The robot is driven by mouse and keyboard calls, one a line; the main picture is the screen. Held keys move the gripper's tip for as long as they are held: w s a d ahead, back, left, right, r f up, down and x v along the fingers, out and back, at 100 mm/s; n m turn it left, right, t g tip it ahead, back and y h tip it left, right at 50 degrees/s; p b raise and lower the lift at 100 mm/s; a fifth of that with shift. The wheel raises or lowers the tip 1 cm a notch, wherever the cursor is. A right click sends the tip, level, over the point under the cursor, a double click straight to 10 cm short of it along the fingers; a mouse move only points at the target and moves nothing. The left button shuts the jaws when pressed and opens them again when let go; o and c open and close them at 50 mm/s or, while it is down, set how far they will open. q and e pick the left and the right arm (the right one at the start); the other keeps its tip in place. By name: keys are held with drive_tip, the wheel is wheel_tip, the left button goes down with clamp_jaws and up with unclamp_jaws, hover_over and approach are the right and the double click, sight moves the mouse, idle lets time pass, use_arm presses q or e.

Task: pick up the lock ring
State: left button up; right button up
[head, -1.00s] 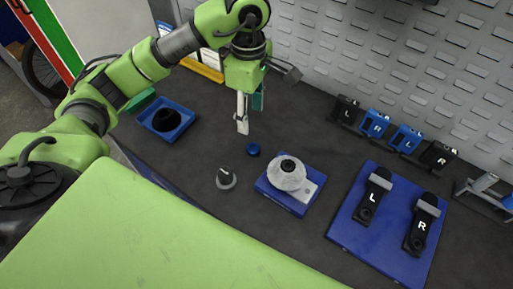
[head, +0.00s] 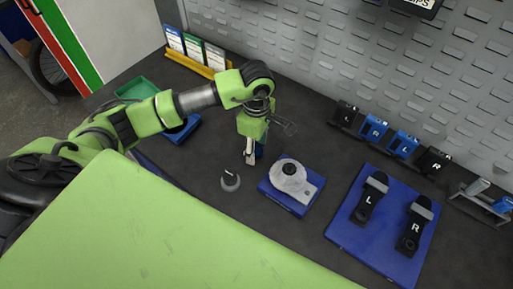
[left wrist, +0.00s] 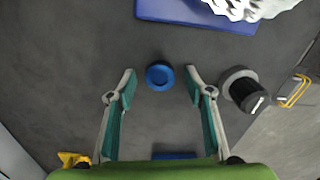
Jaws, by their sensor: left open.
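The lock ring, seen as a small round blue piece (left wrist: 160,75), lies on the dark bench top in the left wrist view. My left gripper (left wrist: 160,85) is open and empty above the bench. Its two fingertips lie left and right of the ring in that view, with a gap on each side. I cannot tell how far above it they are. In the head view my left gripper (head: 252,158) points down and mostly hides the ring. My right gripper is not in view.
A grey-and-black knob-like part (head: 230,181) stands close by. A blue mat (head: 281,201) with a grey round device (head: 289,177) lies to the right. A larger blue mat (head: 350,237) holds pedals marked L and R. A pegboard wall (head: 330,60) bounds the back.

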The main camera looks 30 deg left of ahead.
use_arm(q)
drive_tip(key=shift+f, duration=0.15)
drive_tip(key=shift+c, duration=0.3)
drive_tip(key=c, duration=0.9)
drive_tip(key=shift+r, duration=0.2)
